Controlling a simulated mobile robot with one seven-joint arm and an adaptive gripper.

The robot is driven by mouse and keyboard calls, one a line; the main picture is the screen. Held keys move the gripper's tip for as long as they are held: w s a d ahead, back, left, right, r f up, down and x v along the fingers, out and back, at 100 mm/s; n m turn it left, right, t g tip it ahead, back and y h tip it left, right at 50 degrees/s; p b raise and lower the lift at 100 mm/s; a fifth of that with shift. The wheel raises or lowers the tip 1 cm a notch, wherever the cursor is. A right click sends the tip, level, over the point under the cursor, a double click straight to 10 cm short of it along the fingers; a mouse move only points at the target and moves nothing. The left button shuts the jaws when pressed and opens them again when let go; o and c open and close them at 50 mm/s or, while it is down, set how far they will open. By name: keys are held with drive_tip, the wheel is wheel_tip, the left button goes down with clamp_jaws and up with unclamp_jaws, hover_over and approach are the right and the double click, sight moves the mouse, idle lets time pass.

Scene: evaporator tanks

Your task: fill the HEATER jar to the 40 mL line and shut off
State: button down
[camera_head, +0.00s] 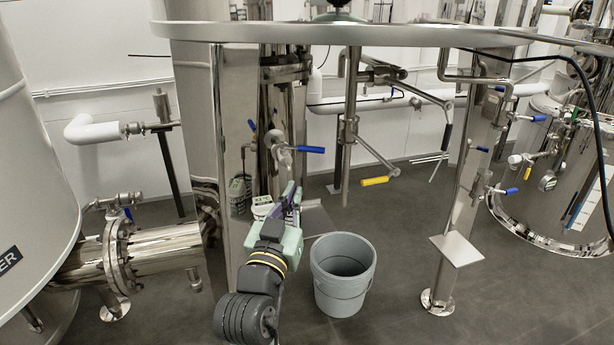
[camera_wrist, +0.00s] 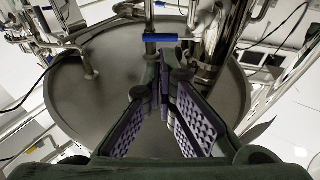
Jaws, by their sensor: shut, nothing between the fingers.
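A small pale jar (camera_head: 262,207) stands beside the steel column in the head view, partly hidden behind my gripper. Its level and markings are too small to read. A similar shape shows in the shiny column to its left, perhaps its reflection. A valve with a blue lever handle (camera_head: 310,149) is above the jar; the handle points right. My gripper (camera_head: 291,192) is shut and empty, below that handle and in front of the jar. In the wrist view the purple-padded fingers (camera_wrist: 165,88) converge, with a blue handle (camera_wrist: 160,37) beyond their tips. No jar can be made out there.
A grey bucket (camera_head: 343,280) stands on the floor right of my gripper. A yellow-handled lever (camera_head: 375,181) hangs to the right. A large tank (camera_head: 25,190) at left bears letters ending in "ER". A round rim (camera_head: 350,34) hangs overhead.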

sight(310, 151)
drive_tip(key=shift+f+b, duration=0.25)
drive_tip(key=shift+b, duration=0.4)
drive_tip(key=p+x, duration=0.1)
drive_tip(key=x, duration=0.2)
drive_tip(key=p+x, duration=0.2)
drive_tip(key=x, duration=0.2)
drive_tip(key=r+p+x, duration=0.1)
drive_tip(key=x, duration=0.3)
drive_tip(key=shift+s+a+p, duration=0.1)
drive_tip(key=shift+a+p, duration=0.05)
drive_tip(key=shift+p, duration=0.2)
drive_tip(key=shift+w, duration=0.4)
drive_tip(key=shift+f, duration=0.1)
